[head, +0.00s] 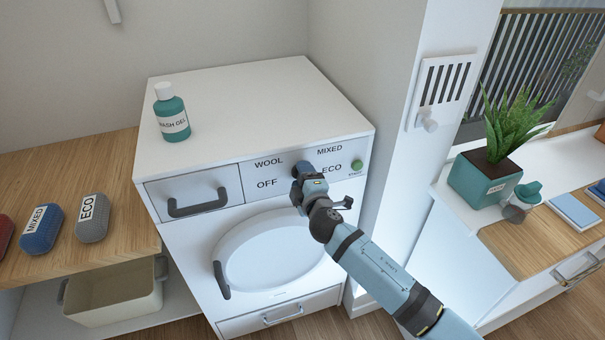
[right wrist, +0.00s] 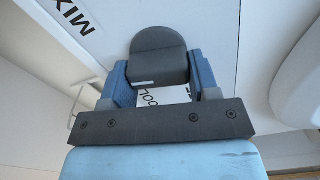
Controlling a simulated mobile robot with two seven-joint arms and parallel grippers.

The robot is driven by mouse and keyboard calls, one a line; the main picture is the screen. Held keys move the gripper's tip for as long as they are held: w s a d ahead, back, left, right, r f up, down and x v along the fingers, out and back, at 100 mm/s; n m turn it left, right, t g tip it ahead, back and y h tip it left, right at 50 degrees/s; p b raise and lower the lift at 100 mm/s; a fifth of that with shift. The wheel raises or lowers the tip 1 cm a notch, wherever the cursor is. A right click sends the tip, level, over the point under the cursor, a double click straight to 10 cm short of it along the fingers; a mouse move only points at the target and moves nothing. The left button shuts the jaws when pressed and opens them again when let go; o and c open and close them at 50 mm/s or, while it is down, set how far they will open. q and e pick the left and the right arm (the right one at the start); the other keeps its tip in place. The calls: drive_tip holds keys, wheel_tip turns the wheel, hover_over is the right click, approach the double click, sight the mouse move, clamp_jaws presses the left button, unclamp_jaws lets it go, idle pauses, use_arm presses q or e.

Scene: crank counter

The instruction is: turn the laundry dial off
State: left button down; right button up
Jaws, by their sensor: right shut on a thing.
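The white laundry machine (head: 250,90) has a front panel with a dial (head: 298,167) between the printed words OFF, WOOL, MIXED and ECO. My right gripper (head: 303,172) is shut on the dial and hides most of it in the head view. In the right wrist view the dark, round-topped dial (right wrist: 158,52) sits between the blue fingers of my right gripper (right wrist: 155,82). The word WOOL shows partly below it and MIXED partly at upper left. Which word the dial points to cannot be told. My left gripper is not in view.
A green button (head: 357,165) sits right of the dial. A wash gel bottle (head: 171,115) stands on the machine. The drawer handle (head: 197,207) and door handle (head: 221,279) stick out. Labelled blocks (head: 92,218) lie on the wooden shelf at left. A wall juts out at right.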

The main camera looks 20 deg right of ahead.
drive_tip(key=n+p, duration=0.1)
drive_tip(key=n, duration=0.2)
drive_tip(key=shift+n, duration=0.3)
drive_tip(key=n+p, duration=0.1)
drive_tip(key=n, duration=0.1)
drive_tip(key=n+p, duration=0.1)
drive_tip(key=n, duration=0.1)
drive_tip(key=shift+f+n, duration=0.2)
drive_tip(key=shift+n, duration=0.1)
drive_tip(key=n+p, duration=0.1)
drive_tip(key=n, duration=0.2)
drive_tip(key=n+p, duration=0.2)
drive_tip(key=n, duration=0.1)
drive_tip(key=shift+d+f, duration=0.1)
drive_tip(key=shift+d, duration=0.1)
drive_tip(key=shift+f+n+p, duration=0.1)
drive_tip(key=shift+n+p, duration=0.35)
drive_tip(key=shift+n, duration=1.05)
drive_tip(key=shift+d+f+p, duration=0.1)
drive_tip(key=shift+p, duration=0.2)
drive_tip(key=o, duration=0.9)
drive_tip(key=shift+s, duration=0.1)
